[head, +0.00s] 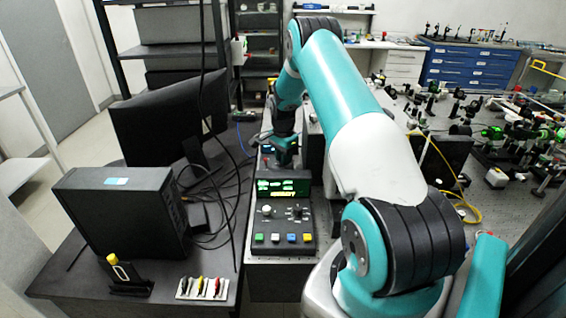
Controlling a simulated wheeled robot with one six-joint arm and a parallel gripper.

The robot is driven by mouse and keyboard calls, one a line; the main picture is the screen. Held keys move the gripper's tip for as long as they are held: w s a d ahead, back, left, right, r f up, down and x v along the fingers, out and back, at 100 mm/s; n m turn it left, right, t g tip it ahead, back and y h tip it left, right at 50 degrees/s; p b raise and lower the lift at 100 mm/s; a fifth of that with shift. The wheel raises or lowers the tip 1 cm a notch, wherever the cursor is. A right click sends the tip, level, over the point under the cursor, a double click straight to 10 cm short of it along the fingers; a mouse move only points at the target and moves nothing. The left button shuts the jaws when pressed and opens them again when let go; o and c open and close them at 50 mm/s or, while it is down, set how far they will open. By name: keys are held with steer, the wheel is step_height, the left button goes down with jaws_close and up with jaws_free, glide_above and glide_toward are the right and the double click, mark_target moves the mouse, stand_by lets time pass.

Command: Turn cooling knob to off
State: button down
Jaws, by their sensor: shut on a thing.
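My gripper (286,158) is small and dark at the end of my teal arm, pointing down behind the control box (283,222). It looks shut on the cooling knob, on a dark unit (267,150) with a small lit display. The knob itself is hidden by the fingers and the control box, so I cannot see which way it points. The control box in front has a lit green and yellow display (283,187), small knobs, and a row of green, white, blue and yellow buttons.
A black monitor (168,118), a computer case (122,212) and loose black cables (212,190) crowd the desk to the left. A small rack of coloured tools (202,288) lies at the desk's front. Optical parts (500,135) fill the bench to the right.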

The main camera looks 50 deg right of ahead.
steer(key=n+b, duration=0.2)
steer(key=n, duration=0.2)
steer(key=shift+f+n, duration=0.1)
steer(key=shift+n, duration=0.2)
steer(key=n+b, duration=0.2)
steer(key=n, duration=0.2)
steer(key=shift+n, duration=0.3)
steer(key=n+b, duration=0.1)
steer(key=n, duration=0.3)
steer(key=shift+n+b, duration=0.4)
steer(key=shift+n, duration=2.2)
steer(key=c, duration=1)
jaws_free()
steer(key=shift+r, duration=0.2)
step_height(320, 180, up, 17)
steer(key=b, duration=0.2)
steer(key=shift+s+r+b, duration=0.1)
steer(key=shift+r+b, duration=0.05)
steer(key=shift+b, duration=0.2)
